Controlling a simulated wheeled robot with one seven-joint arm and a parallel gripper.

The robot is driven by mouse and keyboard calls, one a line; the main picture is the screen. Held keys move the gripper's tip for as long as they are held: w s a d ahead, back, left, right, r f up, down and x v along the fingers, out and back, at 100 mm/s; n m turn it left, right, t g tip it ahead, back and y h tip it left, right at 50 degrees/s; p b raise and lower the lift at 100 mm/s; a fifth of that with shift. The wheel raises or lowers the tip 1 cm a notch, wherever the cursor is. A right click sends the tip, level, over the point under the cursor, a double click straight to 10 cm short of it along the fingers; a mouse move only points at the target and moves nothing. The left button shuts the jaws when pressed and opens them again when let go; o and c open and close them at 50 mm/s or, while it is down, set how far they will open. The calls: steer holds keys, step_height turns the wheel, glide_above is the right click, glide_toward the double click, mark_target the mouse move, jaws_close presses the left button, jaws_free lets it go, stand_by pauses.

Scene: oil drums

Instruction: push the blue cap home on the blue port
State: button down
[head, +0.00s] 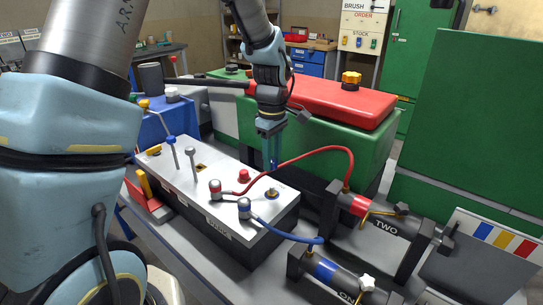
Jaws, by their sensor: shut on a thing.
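My gripper (272,168) points straight down over the far right part of the black control box (215,237), which has a silver top. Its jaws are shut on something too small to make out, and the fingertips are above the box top. A small round fitting (272,193) lies just below them. A silver cap with a blue band (244,207) stands upright near the box's front edge, joined to a blue hose (290,236). The gripper is behind and right of it, apart from it. Any port under this cap is hidden.
A red hose (325,149) arches past the fingertips to cylinder TWO (387,224). Cylinder ONE (340,287) lies in front. A red-banded cap (215,189), a red knob (244,176) and two levers (192,165) stand on the box. A green-and-red machine (340,110) is behind.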

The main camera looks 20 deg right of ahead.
steer(key=b, duration=0.3)
glide_above(272, 188)
steer(key=shift+f, duration=2.5)
steer(key=shift+f+b, duration=0.5)
steer(key=shift+f, duration=0.25)
steer(key=shift+f, duration=0.3)
steer(key=shift+f+b, duration=0.55)
steer(key=shift+f, duration=0.3)
steer(key=shift+c, duration=2.2)
jaws_free()
steer(key=shift+r, duration=0.1)
